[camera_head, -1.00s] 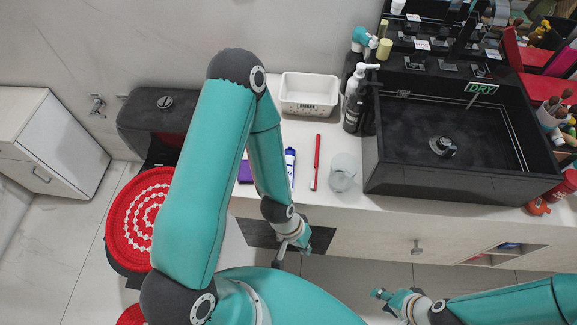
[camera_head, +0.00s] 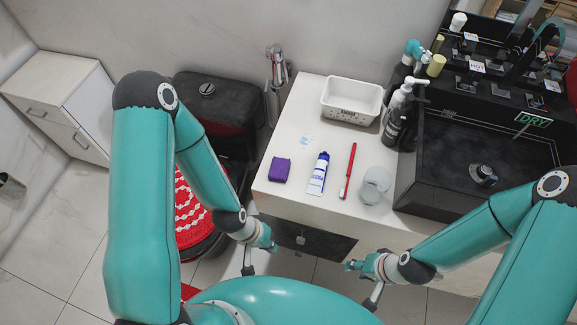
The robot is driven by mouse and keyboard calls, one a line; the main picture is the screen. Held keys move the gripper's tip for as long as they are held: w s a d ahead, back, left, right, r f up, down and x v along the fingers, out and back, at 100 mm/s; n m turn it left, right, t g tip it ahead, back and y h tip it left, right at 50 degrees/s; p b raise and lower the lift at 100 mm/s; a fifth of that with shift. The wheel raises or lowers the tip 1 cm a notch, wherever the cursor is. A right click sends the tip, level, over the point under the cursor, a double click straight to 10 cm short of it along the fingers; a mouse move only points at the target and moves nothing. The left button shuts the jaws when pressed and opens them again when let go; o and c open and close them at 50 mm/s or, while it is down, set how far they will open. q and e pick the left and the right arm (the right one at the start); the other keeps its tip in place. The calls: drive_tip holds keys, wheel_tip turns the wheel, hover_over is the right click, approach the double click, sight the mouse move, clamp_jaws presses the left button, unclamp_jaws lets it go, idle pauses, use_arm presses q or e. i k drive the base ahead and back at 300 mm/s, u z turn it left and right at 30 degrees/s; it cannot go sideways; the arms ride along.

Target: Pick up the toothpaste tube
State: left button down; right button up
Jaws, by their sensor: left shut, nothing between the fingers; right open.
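The toothpaste tube (camera_head: 318,174), white and blue with a blue cap end, lies on the white counter (camera_head: 300,112) between a purple item and a red toothbrush. My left gripper (camera_head: 247,268) is shut and empty, in front of the counter's left front corner, below and left of the tube. My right gripper (camera_head: 362,285) is open and empty, in front of the counter, below and right of the tube. Neither gripper touches the tube.
A purple block (camera_head: 280,169) lies left of the tube. A red toothbrush (camera_head: 348,171) and a clear glass (camera_head: 374,187) are to its right. A white basket (camera_head: 351,100) stands behind. Pump bottles (camera_head: 396,112) and the black sink (camera_head: 428,165) are further right.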

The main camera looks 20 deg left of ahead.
sight(316, 186)
drive_tip(key=z, duration=0.15)
drive_tip(key=i, duration=0.2)
drive_tip(key=u, duration=2.1)
drive_tip(key=k, duration=0.85)
drive_tip(key=z, duration=0.3)
